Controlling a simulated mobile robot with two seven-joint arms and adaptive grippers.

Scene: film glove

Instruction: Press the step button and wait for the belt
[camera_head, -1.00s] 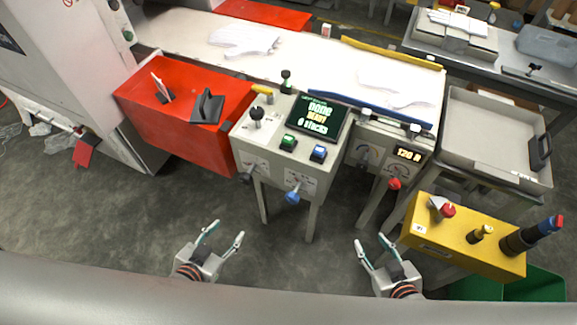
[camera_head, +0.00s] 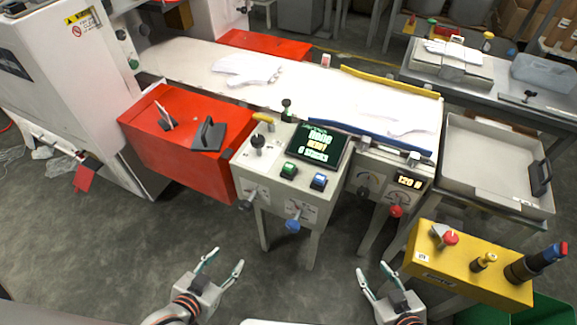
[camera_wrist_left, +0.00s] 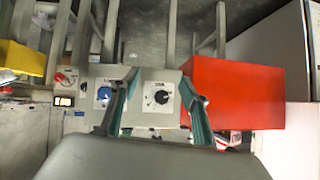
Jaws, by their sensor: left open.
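The control box (camera_head: 262,168) stands in front of the belt. On its sloped top are a green button (camera_head: 288,171), a blue button (camera_head: 318,181), a black knob (camera_head: 257,141) and a lit screen (camera_head: 318,146); which button is the step button I cannot read. The white belt (camera_head: 200,60) carries white film gloves (camera_head: 245,70). My left gripper (camera_head: 225,263) is open and empty, in front of and below the box. In the left wrist view its open fingers (camera_wrist_left: 160,95) frame the box's front. My right gripper (camera_head: 375,275) is open and empty, further right.
A red cabinet (camera_head: 150,143) adjoins the box on the left. A yellow box (camera_head: 455,269) with knobs stands at the right, below a grey tray (camera_head: 500,135). A blue knob (camera_head: 293,225) juts from the control box's front. The floor between the grippers is clear.

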